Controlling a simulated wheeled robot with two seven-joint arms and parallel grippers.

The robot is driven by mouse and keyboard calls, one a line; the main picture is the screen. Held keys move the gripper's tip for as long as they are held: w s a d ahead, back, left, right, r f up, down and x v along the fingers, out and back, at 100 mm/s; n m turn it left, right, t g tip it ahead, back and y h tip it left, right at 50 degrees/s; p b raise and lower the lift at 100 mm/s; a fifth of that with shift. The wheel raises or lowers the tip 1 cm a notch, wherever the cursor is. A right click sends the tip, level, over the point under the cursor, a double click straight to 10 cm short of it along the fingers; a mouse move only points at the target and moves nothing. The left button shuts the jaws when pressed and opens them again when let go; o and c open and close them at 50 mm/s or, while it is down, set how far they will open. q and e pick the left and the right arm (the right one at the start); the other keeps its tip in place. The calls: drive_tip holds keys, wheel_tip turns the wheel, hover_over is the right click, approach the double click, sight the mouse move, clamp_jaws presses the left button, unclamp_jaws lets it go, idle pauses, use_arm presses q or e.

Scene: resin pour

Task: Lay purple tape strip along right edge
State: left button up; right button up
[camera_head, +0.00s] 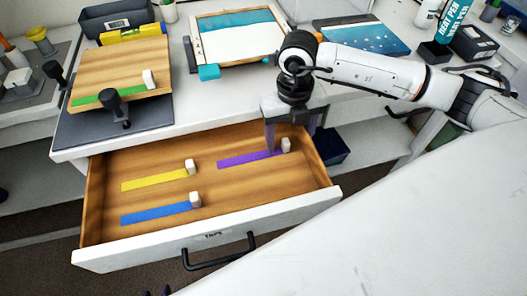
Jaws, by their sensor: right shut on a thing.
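The purple tape strip (240,160) lies at the right of the open drawer, with a white block (286,145) at its right end. My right gripper (284,143) reaches down over that end and is shut on the purple strip's end; its fingers partly hide the contact. A wooden board (120,67) sits on a dark base at the left of the worktop. A green strip (100,98) lies along its front edge, and its right edge shows no strip. Only dark tips of my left gripper (159,293) show at the bottom edge.
The drawer (150,155) also holds a yellow strip (155,180) and a blue strip (158,213), each with a white block. Black clamp knobs (115,102) stand at the board's front and left. A framed screen (238,38) lies behind the drawer.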

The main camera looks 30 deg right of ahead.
drive_tip(key=shift+w+a+r, duration=0.1)
drive_tip(key=shift+a+r, duration=0.2)
drive_tip(key=shift+a, duration=0.35)
drive_tip(key=shift+w+r+p, duration=0.1)
drive_tip(key=shift+r+p, duration=0.5)
drive_tip(key=shift+r, duration=0.1)
drive_tip(key=shift+c, duration=0.2)
drive_tip(key=shift+r, duration=0.2)
drive_tip(key=shift+r+p, duration=1.15)
drive_tip(key=shift+r, duration=0.4)
drive_tip(key=shift+c, duration=0.2)
drive_tip(key=o, duration=0.8)
drive_tip(key=shift+o, duration=1)
drive_tip(key=shift+a, duration=0.1)
drive_tip(key=shift+d+f, duration=0.15)
drive_tip(key=shift+d, duration=0.1)
